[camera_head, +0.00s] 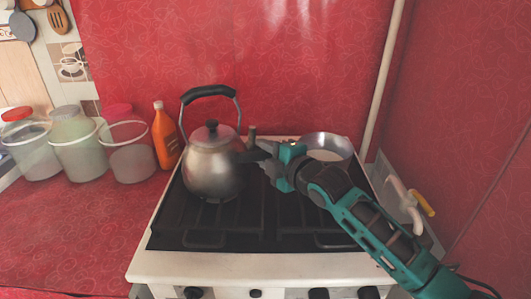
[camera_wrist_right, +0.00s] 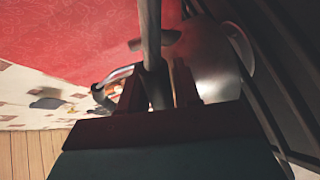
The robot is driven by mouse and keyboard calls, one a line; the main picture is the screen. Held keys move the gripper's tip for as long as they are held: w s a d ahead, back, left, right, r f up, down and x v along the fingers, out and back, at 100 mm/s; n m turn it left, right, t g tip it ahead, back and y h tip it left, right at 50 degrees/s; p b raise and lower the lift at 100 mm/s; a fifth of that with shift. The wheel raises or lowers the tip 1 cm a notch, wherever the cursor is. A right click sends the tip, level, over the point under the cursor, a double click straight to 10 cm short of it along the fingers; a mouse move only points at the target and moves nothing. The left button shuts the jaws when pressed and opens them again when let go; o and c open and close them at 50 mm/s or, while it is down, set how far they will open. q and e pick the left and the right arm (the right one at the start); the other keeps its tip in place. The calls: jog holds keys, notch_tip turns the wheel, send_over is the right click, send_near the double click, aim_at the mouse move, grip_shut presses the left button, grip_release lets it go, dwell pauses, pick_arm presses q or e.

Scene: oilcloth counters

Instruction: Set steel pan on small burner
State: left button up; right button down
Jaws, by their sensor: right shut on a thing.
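The steel pan (camera_head: 338,143), a round shallow metal vessel with a pale inside, is at the back right of the stove, level. My right gripper (camera_head: 266,157) reaches in between the kettle and the pan. It is shut on the pan's handle; a grey bar (camera_wrist_right: 150,30) runs between the fingers in the right wrist view. The grip itself is partly hidden in the head view. I cannot tell whether the pan touches the stove. The small burner is not clearly visible; the stove (camera_head: 190,262) has dark grates. My left gripper is not in view.
A steel kettle (camera_head: 212,172) with a black handle stands on the left of the stove, close to my right gripper. An orange bottle (camera_head: 164,137) and several translucent containers (camera_head: 80,150) stand on the red counter to the left. Red walls rise behind and to the right.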

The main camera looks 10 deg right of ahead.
jog(key=shift+f, duration=0.25)
jog(key=c, duration=0.7)
grip_release()
jog(key=shift+c, duration=0.2)
jog(key=shift+s+f, duration=0.1)
jog(key=shift+f, duration=0.3)
jog(key=p+v, duration=0.2)
jog(key=v, duration=0.4)
jog(key=p+v, duration=0.2)
jog(key=v, duration=0.5)
jog(key=shift+r+p, duration=0.2)
jog(key=shift+p, duration=0.2)
